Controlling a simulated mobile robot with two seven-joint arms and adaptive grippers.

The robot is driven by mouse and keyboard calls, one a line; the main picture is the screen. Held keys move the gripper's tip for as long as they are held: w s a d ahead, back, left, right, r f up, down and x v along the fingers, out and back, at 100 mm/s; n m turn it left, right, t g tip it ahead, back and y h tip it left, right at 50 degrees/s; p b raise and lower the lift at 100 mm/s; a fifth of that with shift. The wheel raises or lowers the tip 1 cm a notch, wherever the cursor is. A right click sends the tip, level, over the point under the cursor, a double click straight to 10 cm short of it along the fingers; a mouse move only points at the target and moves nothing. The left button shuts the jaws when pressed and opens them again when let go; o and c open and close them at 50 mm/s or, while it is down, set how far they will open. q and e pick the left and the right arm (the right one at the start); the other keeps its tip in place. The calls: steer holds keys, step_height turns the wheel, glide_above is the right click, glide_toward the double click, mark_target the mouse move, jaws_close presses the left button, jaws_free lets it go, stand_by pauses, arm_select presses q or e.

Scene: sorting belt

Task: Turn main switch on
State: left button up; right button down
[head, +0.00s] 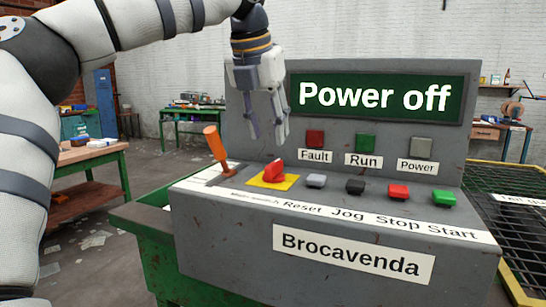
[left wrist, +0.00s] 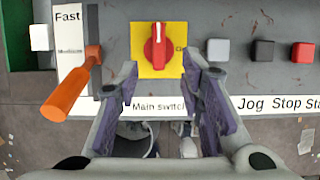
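The main switch is a red rotary knob (head: 275,171) on a yellow plate (head: 259,183), on the sloped top of the grey control console. In the left wrist view the knob (left wrist: 158,47) stands upright, its white mark at the top, with the "Main switch" label (left wrist: 160,106) below. My left gripper (head: 268,138) points down, open and empty, above the knob and apart from it. In the left wrist view its fingers (left wrist: 160,75) lie either side of the knob's near side. The green display (head: 375,97) reads "Power off". My right gripper is not in view.
An orange lever (head: 215,143) stands left of the switch. Grey (head: 316,180), black (head: 355,186), red (head: 398,191) and green (head: 444,197) buttons sit to the right. Fault, Run and Power lamps (head: 421,148) are on the upright panel. A dark mesh belt (head: 510,210) is at the right.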

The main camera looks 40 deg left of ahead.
mark_target(274, 163)
arm_select(q)
steer(key=x, duration=0.8)
steer(key=shift+a+r, duration=0.1)
jaws_close()
